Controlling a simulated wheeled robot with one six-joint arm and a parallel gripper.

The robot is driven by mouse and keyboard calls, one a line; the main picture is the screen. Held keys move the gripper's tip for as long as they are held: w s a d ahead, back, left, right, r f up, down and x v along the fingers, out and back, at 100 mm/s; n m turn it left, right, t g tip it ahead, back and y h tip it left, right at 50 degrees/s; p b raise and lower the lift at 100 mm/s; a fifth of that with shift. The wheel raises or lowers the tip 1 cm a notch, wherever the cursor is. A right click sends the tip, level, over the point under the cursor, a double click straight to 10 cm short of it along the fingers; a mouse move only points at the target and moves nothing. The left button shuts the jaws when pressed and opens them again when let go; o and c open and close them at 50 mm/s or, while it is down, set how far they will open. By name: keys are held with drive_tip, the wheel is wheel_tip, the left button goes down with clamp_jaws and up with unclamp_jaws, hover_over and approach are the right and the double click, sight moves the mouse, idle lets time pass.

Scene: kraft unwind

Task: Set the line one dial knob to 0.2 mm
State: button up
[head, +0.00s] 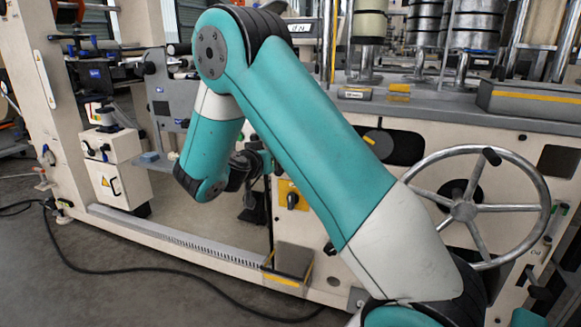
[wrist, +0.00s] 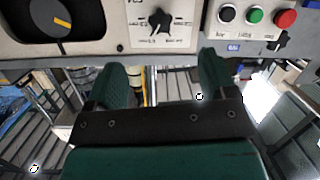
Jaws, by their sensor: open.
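In the wrist view a black pointer knob (wrist: 159,22) sits on a pale plate with printed scale marks around it. The marks are too small to read, so I cannot tell its setting or confirm that it is the line one dial knob. My gripper (wrist: 160,64) is open, with its two teal fingers apart and nothing between them. The fingertips appear just below the knob plate, and no contact shows. In the head view my gripper end is dark and partly hidden by my arm.
A round black dial with a yellow pointer (wrist: 57,20) is left of the knob. A large handwheel (head: 463,210) stands on the machine at right.

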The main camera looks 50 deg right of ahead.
drive_tip(key=w+d+p, duration=0.2)
drive_tip(key=d+p, duration=0.2)
drive_tip(key=d, duration=0.2)
drive_tip(key=w+d+f+h+p, duration=0.1)
drive_tip(key=w+d+p, duration=0.2)
drive_tip(key=d+p, duration=0.1)
drive_tip(key=w+d+h+p, duration=0.1)
drive_tip(key=w+d+p, duration=0.1)
drive_tip(key=d+p, duration=0.3)
drive_tip(key=shift+w+d+f+t, duration=0.1)
drive_tip(key=shift+w+d+t, duration=0.1)
drive_tip(key=shift+d, duration=0.5)
drive_tip(key=shift+w+d+f+t, duration=0.1)
drive_tip(key=shift+d+t, duration=0.1)
drive_tip(key=shift+d, duration=0.45)
drive_tip(key=c, duration=0.9)
